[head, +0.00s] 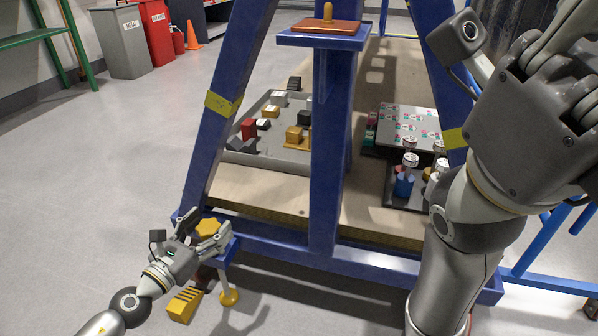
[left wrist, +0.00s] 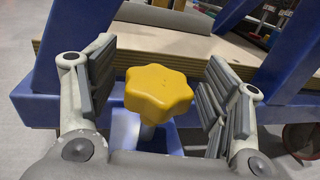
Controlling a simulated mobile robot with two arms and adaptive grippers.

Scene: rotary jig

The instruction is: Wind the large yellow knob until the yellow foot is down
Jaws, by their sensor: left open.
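The large yellow knob (head: 208,228) is a lobed star shape on a pale stem at the lower left corner of the blue frame. My left gripper (head: 206,231) is open around it. In the left wrist view the knob (left wrist: 158,92) sits between the two open fingers (left wrist: 158,80), with a gap on each side. The yellow foot (head: 229,297) is a small round pad on a stem below the corner. I cannot tell whether it touches the floor. My right gripper (head: 545,95) is large at the upper right, its fingertips not clearly shown.
A yellow block with dark stripes (head: 185,304) lies on the floor beside a dark red caster (head: 206,277). The blue frame (head: 332,150) carries a wooden deck (head: 270,196) with a grey tray (head: 240,158) of parts. Open floor (head: 90,190) lies to the left.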

